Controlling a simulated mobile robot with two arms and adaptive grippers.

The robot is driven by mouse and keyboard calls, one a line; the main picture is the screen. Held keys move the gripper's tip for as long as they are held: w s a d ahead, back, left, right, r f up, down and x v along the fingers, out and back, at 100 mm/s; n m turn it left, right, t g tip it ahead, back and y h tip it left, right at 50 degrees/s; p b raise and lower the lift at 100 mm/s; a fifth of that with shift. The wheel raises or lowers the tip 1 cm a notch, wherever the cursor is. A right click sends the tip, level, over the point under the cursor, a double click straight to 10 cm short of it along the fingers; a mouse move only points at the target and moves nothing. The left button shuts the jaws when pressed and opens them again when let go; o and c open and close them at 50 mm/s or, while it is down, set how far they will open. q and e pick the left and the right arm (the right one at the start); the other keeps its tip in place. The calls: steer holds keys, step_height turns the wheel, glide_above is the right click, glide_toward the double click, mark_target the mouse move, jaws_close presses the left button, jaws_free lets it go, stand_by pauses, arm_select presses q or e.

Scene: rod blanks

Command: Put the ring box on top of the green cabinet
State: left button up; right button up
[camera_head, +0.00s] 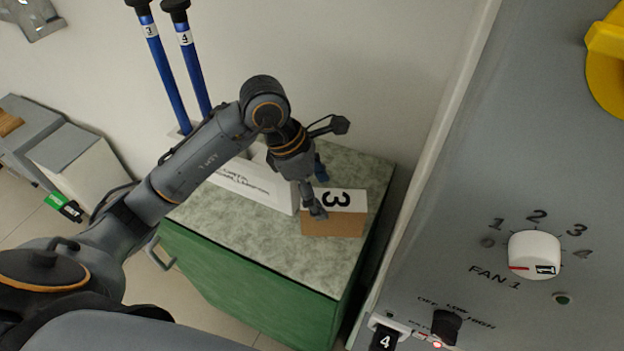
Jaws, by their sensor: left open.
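The green cabinet (250,275) stands in the middle with a speckled grey-green top. A small brown box (345,224) with a white top marked 3 sits on the cabinet top near its right edge; it appears to be the ring box, though no name on it is readable. My left gripper (317,207) is open at the left end of this box, with a fingertip in front of it. I cannot tell whether it touches the box. The arm hides part of the cabinet top. My right gripper is not in view.
A white lettered box (255,186) stands on the cabinet, left of the brown box. Two blue rods (168,75) with black caps stand behind my arm. A grey panel with a white FAN 1 knob (534,252) fills the right side. The front cabinet top is clear.

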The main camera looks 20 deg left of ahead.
arm_select(q)
steer(key=v, duration=0.5)
stand_by(0.5)
